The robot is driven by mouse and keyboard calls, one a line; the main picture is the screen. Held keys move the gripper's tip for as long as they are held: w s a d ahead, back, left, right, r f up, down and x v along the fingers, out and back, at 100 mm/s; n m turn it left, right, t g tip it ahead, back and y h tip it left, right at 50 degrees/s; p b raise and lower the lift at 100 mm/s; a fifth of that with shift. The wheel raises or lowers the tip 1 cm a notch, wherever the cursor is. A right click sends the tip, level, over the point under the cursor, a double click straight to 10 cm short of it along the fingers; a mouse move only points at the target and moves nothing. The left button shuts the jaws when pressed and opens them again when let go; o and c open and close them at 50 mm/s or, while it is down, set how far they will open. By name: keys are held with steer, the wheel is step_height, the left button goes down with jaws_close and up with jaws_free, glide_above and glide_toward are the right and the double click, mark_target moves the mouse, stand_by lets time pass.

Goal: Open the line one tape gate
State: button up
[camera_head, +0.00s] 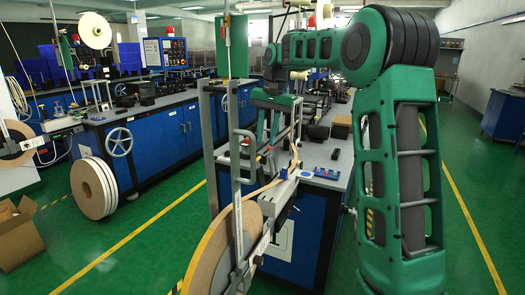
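My green arm rises at the right, bends at the top and reaches left over the nearer line. Below its wrist is a green, two-legged shape that looks like my gripper (267,143), close to the tape guides. It is too small and cluttered to tell whether it is open or shut, or whether it touches anything. A large tape reel (212,262) stands upright at the front of this line. Its tan tape (270,185) runs up to the right toward the guides. A grey metal frame (236,165) stands beside it. I cannot clearly pick out the tape gate or its position.
A second blue machine bench (150,152) with a handwheel (119,142) stands at the left. Another reel (94,187) stands on the floor by it. A cardboard box (18,238) sits at the left edge. Green floor is clear between the lines and at the right.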

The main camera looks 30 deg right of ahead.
step_height(320, 180, up, 2)
steer(key=shift+s+d+r, duration=0.1)
steer(key=shift+s+r, duration=0.05)
